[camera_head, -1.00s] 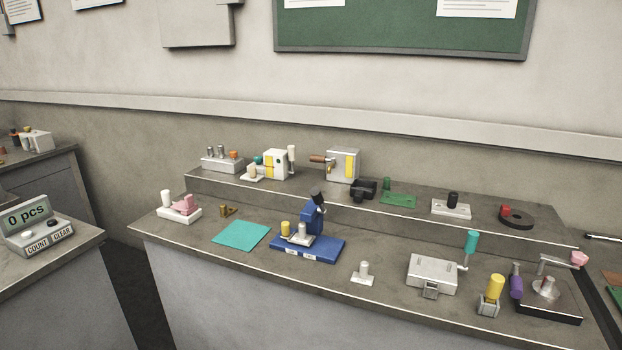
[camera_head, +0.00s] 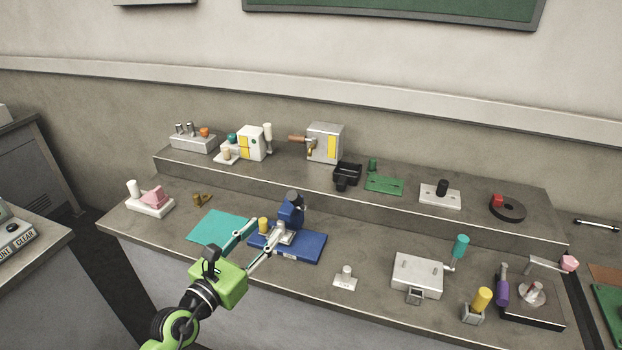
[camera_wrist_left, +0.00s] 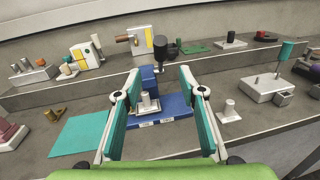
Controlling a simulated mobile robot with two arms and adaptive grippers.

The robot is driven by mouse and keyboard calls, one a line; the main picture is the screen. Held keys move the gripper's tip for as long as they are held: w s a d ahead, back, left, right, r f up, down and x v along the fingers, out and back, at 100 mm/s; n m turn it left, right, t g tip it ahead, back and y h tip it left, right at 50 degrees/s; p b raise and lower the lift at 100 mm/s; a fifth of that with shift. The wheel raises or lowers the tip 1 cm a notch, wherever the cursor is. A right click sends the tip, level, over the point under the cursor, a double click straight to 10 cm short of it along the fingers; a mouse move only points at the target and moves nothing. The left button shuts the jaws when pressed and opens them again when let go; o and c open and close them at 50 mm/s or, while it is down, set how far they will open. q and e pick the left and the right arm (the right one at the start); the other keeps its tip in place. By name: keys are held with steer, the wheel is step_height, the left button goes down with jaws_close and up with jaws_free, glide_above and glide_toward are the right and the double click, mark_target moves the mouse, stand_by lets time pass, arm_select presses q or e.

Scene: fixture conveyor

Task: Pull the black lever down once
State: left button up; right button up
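A blue press (camera_head: 312,247) stands on the bench near the middle, with a black-knobbed lever (camera_head: 292,196) sticking up at its top. In the left wrist view the black knob (camera_wrist_left: 160,42) stands upright above the blue body, between and beyond the fingertips. My left gripper (camera_head: 260,230) reaches in from the front left of the press. Its fingers are spread wide and empty; it also shows in the left wrist view (camera_wrist_left: 159,75). The fingers appear apart from the lever. My right gripper is not in view.
A teal mat (camera_head: 216,226) lies left of the press. A small grey part (camera_head: 345,281) and a grey box with a teal-handled crank (camera_head: 417,273) stand to its right. Behind, a raised shelf carries a white-yellow device (camera_head: 251,144), a grey box with a brown handle (camera_head: 325,142) and a black holder (camera_head: 346,175).

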mark_target(294, 196)
arm_select(q)
steer(key=shift+m, duration=0.4)
steer(key=x, duration=0.4)
steer(key=r+x, duration=0.1)
steer(key=x, duration=0.8)
steer(key=shift+w+d+r+p, duration=0.3)
steer(key=shift+d+r+p, duration=0.05)
jaws_close()
